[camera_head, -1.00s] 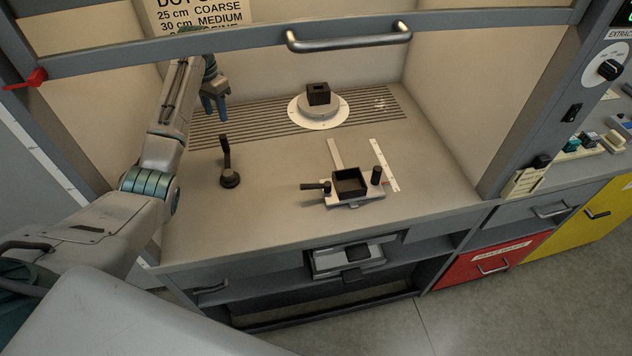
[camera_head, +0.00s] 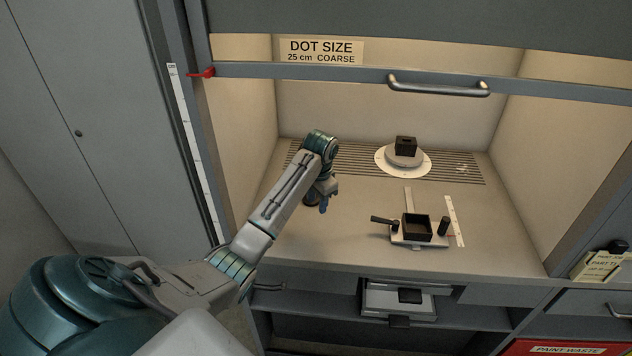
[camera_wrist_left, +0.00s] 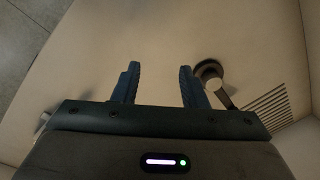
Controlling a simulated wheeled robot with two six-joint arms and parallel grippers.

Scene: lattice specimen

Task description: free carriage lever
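The carriage (camera_head: 420,241) is a pale plate on the hood floor, bearing an open black box (camera_head: 416,228). A black lever handle (camera_head: 384,220) sticks out from its left side, and a black knob (camera_head: 443,226) stands at its right. My left gripper (camera_head: 323,204) is above the floor, left of the carriage and apart from it. In the left wrist view its two blue fingers (camera_wrist_left: 158,72) are apart with nothing between them. A separate dark lever on a round base (camera_wrist_left: 209,70) shows just right of the fingers; my gripper mostly hides it in the head view. My right gripper is not in view.
A round white turntable (camera_head: 403,163) with a black block (camera_head: 405,146) stands at the back by the slotted grille (camera_head: 350,155). The raised sash bar with its handle (camera_head: 438,88) crosses the hood opening. The floor between my left gripper and the carriage is clear.

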